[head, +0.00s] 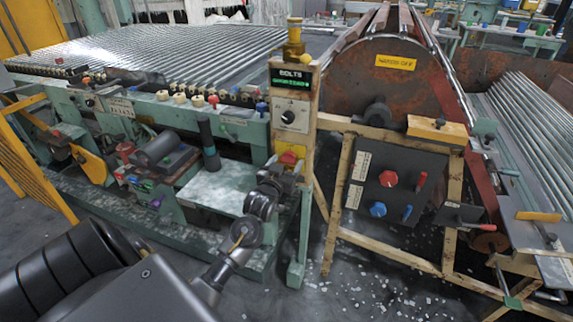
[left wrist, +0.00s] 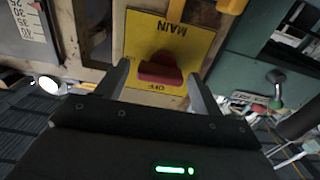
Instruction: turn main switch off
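The main switch is a red knob (left wrist: 160,70) on a yellow plate marked MAIN and OFF (left wrist: 190,32), seen turned around in the left wrist view. In the head view the red knob (head: 289,158) shows low on the upright post, partly hidden behind my left gripper (head: 282,174). My left gripper also shows in the left wrist view (left wrist: 157,76). It is open, with one finger on each side of the knob and visible gaps between. Whether the fingertips reach past the knob's face is hard to tell. My right gripper is not in view.
Above the switch the post carries a dial box (head: 290,117), a lit BOLTS display (head: 291,77) and a yellow beacon (head: 293,40). A dark panel (head: 395,185) with red and blue knobs stands to the right. A green machine bench (head: 225,187) lies to the left.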

